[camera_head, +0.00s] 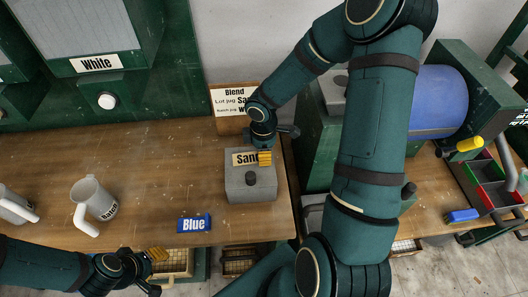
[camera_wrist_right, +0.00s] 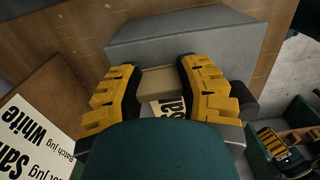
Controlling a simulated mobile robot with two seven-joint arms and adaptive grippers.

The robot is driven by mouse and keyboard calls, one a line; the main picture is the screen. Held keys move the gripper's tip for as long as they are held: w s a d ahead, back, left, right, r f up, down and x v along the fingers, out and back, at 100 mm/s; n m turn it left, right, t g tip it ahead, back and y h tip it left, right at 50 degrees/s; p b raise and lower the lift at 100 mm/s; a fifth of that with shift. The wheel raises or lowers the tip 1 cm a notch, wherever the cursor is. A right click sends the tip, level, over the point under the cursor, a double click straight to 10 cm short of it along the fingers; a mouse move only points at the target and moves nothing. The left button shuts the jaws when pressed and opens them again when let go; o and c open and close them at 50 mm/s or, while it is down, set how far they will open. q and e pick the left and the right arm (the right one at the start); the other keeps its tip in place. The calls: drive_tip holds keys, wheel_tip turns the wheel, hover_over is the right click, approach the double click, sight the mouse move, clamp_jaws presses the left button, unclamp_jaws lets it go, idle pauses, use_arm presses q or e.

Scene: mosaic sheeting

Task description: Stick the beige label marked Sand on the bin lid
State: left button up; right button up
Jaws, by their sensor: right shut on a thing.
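The beige label marked Sand (camera_head: 243,159) is at the upper part of the grey bin lid (camera_head: 250,190), which has a dark round knob. My right gripper (camera_head: 264,155) is shut on the label at the lid. In the right wrist view the label (camera_wrist_right: 160,82) sits between the yellow fingers, with the grey bin (camera_wrist_right: 190,45) just beyond it. I cannot tell whether the label touches the lid. My left gripper (camera_head: 155,271) is open and empty at the front edge of the table, away from the bin.
A blue label marked Blue (camera_head: 194,223) lies near the table's front edge. A white jug (camera_head: 94,204) and another mug (camera_head: 16,204) stand at the left. A Blend sign (camera_head: 234,101) stands behind the bin. Green cabinets line the back, and the table's middle is clear.

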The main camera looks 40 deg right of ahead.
drive_tip(key=o, duration=0.9)
wheel_tip(320, 180, up, 12)
drive_tip(key=shift+w, duration=0.1)
idle(0.4)
